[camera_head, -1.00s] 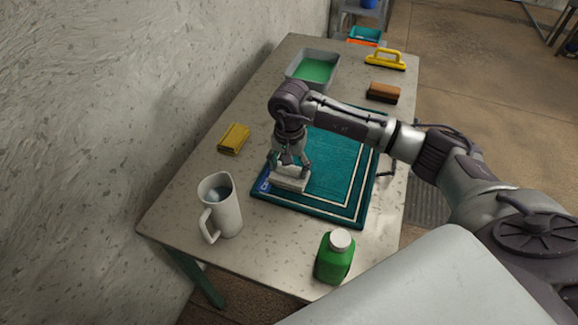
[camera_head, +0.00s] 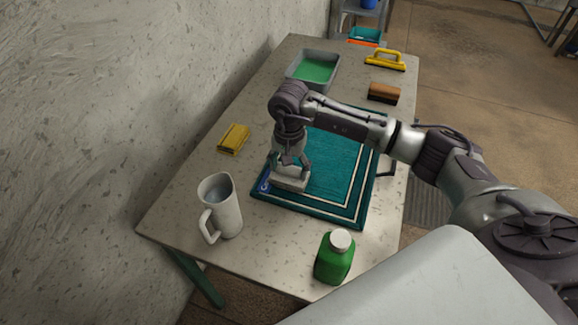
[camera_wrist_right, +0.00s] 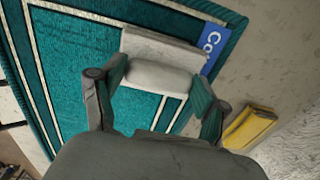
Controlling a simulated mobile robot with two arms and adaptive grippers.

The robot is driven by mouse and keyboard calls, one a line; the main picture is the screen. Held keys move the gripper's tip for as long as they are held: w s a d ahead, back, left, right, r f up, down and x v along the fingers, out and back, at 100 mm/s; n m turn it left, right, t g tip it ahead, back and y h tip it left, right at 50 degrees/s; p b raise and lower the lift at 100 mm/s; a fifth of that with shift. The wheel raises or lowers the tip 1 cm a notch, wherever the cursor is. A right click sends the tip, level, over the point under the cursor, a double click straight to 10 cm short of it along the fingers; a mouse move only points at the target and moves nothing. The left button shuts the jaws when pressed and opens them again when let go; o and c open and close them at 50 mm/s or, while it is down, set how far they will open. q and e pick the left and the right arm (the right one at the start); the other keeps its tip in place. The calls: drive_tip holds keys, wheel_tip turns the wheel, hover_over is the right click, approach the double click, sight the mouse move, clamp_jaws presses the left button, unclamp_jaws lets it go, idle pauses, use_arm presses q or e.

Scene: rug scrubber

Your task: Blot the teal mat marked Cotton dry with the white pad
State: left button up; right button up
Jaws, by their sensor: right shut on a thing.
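The teal mat (camera_head: 335,160) with cream border lines lies on the table. Its blue label (camera_wrist_right: 211,48) shows only the letters "Co" in the right wrist view. My right gripper (camera_head: 289,172) is shut on the white pad (camera_head: 290,184), over the mat's left corner beside the label. In the right wrist view the pad (camera_wrist_right: 160,74) sits between the two fingers and appears to rest on the mat; contact is hard to confirm. My left gripper is not in view.
A white pitcher (camera_head: 226,215) and green bottle (camera_head: 335,258) stand near the front. A tub of green liquid (camera_head: 316,70), a brown brush (camera_head: 384,93) and a yellow-handled tool (camera_head: 385,60) are farther back.

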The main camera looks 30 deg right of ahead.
drive_tip(key=shift+s+f, duration=0.1)
idle(0.3)
drive_tip(key=shift+r+p, duration=1.05)
drive_tip(key=shift+r, duration=1.3)
drive_tip(key=shift+f, duration=0.1)
drive_tip(key=shift+d, duration=0.1)
